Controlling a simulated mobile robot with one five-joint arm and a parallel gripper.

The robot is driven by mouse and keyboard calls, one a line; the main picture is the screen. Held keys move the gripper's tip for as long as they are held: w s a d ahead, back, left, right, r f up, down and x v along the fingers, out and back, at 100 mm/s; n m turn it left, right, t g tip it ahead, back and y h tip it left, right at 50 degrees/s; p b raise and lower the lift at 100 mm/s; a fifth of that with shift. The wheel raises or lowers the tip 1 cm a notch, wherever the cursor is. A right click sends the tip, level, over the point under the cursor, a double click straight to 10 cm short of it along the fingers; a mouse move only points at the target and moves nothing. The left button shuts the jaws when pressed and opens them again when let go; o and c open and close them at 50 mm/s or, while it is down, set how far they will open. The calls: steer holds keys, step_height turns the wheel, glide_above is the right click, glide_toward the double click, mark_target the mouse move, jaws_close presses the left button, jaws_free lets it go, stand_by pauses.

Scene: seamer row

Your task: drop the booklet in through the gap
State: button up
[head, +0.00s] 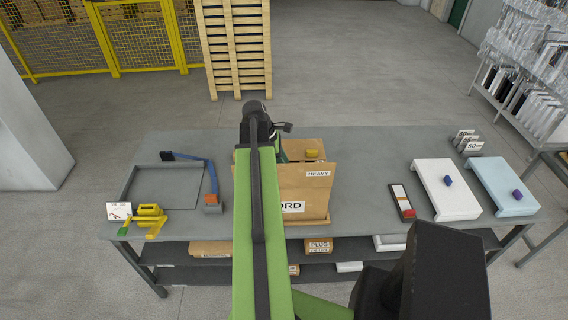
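A cardboard box (300,188) with labels reading "HEAVY" and partly "ORD" stands mid-table. Its top is partly open, and a yellow thing (313,153) shows at the opening. My green arm reaches forward over the table and covers the box's left part. My gripper (284,128) is at the arm's far end, near the box's back edge, seen from behind and mostly hidden. I cannot tell whether it is open or holds anything. A small greenish patch (283,156) shows beside the arm at the box; I cannot tell what it is. No booklet can be made out for sure.
On the grey table (365,150) are a shallow tray (128,185), a blue-handled tool (211,180), a yellow tool (152,213), a white-black-red item (402,200), a white stand (436,180) and a light-blue stand (490,180). The table behind the box is clear.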

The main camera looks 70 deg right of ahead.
steer(key=p+v, duration=1.6)
steer(key=v, duration=0.1)
steer(key=shift+w+r, duration=0.15)
